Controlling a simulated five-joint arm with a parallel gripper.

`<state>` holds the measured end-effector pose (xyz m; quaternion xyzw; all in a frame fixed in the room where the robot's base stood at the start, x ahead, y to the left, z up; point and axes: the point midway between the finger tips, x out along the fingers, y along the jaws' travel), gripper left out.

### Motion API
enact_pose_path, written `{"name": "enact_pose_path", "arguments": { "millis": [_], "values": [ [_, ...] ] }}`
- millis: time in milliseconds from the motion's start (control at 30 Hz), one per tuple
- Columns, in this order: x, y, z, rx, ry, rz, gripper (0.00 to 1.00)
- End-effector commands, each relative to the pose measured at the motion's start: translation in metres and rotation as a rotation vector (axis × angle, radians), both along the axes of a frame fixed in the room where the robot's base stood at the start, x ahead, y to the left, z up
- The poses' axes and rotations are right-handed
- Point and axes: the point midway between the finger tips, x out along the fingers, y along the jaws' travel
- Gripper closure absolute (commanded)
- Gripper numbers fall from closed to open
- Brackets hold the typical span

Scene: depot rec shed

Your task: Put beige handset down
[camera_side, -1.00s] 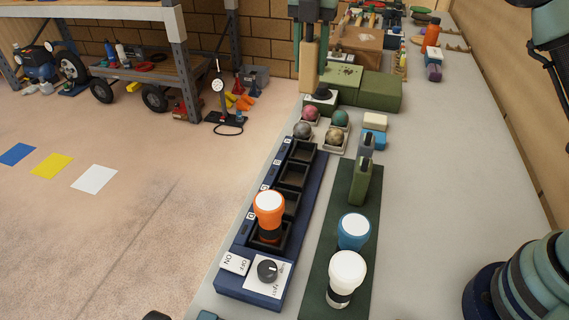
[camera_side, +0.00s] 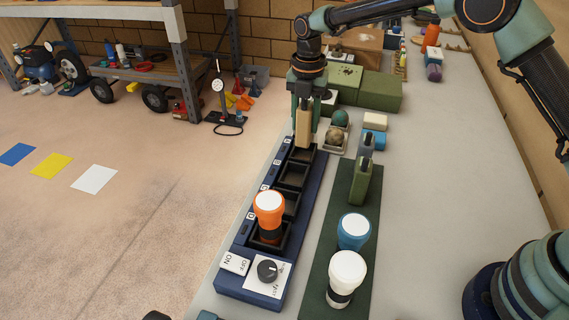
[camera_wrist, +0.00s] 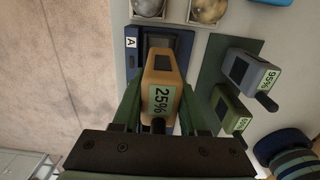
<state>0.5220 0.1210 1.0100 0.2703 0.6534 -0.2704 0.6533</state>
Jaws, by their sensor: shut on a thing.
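My gripper (camera_side: 303,128) is shut on the beige handset (camera_side: 303,120), which it holds upright at the far end of the dark blue rack (camera_side: 234,279). The handset's lower end is over or at the far slot (camera_side: 311,155); I cannot tell whether it touches. In the wrist view the handset (camera_wrist: 162,82) shows a "25%" label and sits between my fingers (camera_wrist: 160,105). The slot (camera_wrist: 160,40) beside the "A" tag partly shows past it.
Balls in trays (camera_side: 335,138) stand behind the rack.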

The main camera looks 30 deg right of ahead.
Motion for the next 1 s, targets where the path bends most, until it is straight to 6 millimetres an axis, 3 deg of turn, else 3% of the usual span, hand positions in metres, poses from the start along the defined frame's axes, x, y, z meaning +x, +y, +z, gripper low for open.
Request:
{"name": "enact_pose_path", "arguments": {
  "millis": [233,500,867,900,967,1000],
  "values": [
    [0.0,0.0,-0.017,0.0,0.001,0.0,1.0],
    [0.0,0.0,-0.051,-0.001,0.001,0.0,1.0],
    [0.0,0.0,-0.053,0.0,-0.001,0.0,1.0],
    [0.0,0.0,-0.054,0.001,-0.001,0.0,0.5],
    [0.0,0.0,-0.054,0.0,-0.001,0.0,0.28],
    [0.0,0.0,-0.054,0.001,-0.001,0.0,0.28]
  ]
}}
